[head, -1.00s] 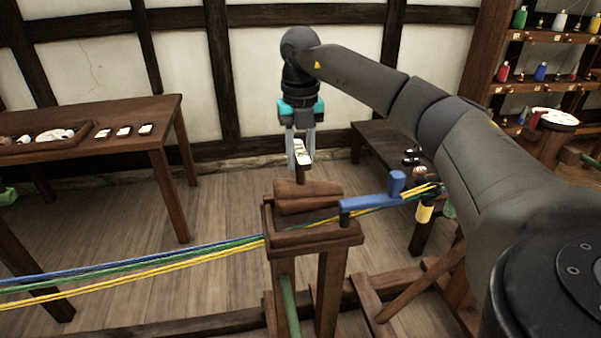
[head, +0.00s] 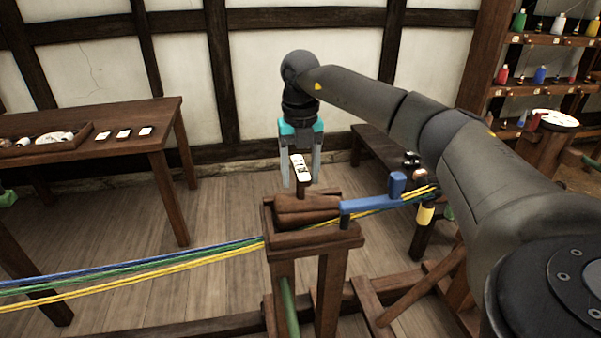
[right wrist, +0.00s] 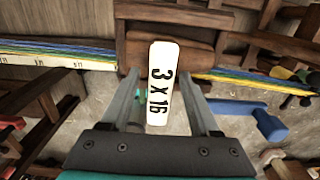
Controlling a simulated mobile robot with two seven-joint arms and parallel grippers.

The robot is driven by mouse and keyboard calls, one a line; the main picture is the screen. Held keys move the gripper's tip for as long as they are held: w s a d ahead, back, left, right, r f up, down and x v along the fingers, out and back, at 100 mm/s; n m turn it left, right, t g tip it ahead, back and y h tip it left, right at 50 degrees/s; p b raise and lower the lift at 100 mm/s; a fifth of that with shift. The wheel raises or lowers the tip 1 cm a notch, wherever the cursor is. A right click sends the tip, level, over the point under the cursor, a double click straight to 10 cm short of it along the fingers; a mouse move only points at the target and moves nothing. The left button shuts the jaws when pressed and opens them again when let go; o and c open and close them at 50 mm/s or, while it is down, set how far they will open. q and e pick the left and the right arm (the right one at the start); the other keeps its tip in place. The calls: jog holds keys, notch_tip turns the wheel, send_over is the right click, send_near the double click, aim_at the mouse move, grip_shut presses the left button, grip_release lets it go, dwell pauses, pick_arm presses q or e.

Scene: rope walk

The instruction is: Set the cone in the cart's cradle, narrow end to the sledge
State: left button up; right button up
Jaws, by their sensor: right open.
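The brown wooden cone (head: 305,209) lies on its side on top of the wooden cart (head: 315,238), seemingly down in its cradle. Its thicker end is at the left and it narrows toward the blue crank on the right. Its upright handle carries a white tag (head: 300,168) reading "3 X 16". My right gripper (head: 301,184) is open, its fingers apart on either side of the tag and handle. In the right wrist view the tag (right wrist: 164,88) stands between the open fingers, and the cone (right wrist: 190,50) is behind it. My left gripper is out of view.
Blue, green and yellow strands (head: 130,267) run from the left to the cart and on to the right. A blue crank (head: 370,205) is close at the cone's right. A table (head: 160,115) with tags stands left, a bench (head: 372,142) behind right.

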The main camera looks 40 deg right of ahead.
notch_tip(320, 180, up, 12)
jog(key=p, duration=0.2)
jog(key=shift+r, duration=0.15)
dwell(0.4)
